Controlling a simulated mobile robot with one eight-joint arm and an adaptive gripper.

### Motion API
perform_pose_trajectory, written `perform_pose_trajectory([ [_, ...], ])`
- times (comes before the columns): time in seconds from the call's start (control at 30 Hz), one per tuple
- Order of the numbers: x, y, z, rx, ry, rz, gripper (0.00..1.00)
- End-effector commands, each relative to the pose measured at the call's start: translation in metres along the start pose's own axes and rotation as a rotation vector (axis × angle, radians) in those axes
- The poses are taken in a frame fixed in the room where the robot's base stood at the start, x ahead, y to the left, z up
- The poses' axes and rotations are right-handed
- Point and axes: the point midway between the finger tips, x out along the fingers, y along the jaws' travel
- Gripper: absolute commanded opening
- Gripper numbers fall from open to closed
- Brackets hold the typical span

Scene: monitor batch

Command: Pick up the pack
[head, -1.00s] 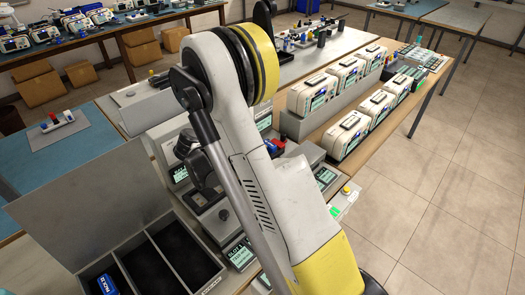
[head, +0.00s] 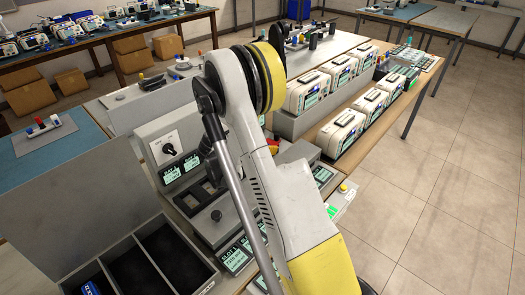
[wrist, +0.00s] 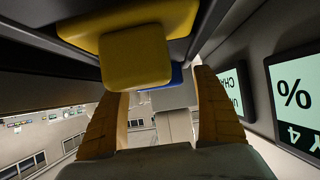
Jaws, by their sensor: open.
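My gripper (wrist: 160,88) shows in the wrist view with its two orange-yellow fingers apart, so it is open. A yellow block (wrist: 136,55) hangs at the top, in front of and partly above the fingers. A small blue patch (wrist: 177,75) shows behind it, between the fingers; I cannot tell whether it is part of a pack. In the head view a blue pack (head: 91,289) lies in the left compartment of the dark bin (head: 205,277), cut off by the lower edge. My gripper's fingers are hidden behind my arm there.
Lit displays (wrist: 295,95) stand close to the right of the fingers. In the head view, grey units with displays (head: 236,260) line the bench beside the bin. White cased devices (head: 341,133) stand to the right. The tiled floor (head: 450,200) at the right is clear.

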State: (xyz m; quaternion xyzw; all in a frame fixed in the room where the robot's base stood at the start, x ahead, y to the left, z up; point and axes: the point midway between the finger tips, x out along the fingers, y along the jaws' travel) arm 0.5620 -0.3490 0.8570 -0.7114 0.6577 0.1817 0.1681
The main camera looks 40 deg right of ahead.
Motion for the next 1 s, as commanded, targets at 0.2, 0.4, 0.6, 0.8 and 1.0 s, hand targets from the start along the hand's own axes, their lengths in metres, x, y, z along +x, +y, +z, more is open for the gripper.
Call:
perform_pose_trajectory([
  [0.2,-0.001,0.0,-0.001,0.0,0.0,0.0,0.49],
  [0.4,-0.001,0.0,-0.001,0.0,0.0,0.0,0.19],
  [0.6,-0.002,0.0,-0.001,0.0,0.0,0.0,0.19],
  [0.8,-0.008,0.0,-0.013,0.0,0.0,0.0,0.19],
  [1.0,-0.025,0.0,-0.043,0.0,0.0,0.0,0.19],
])
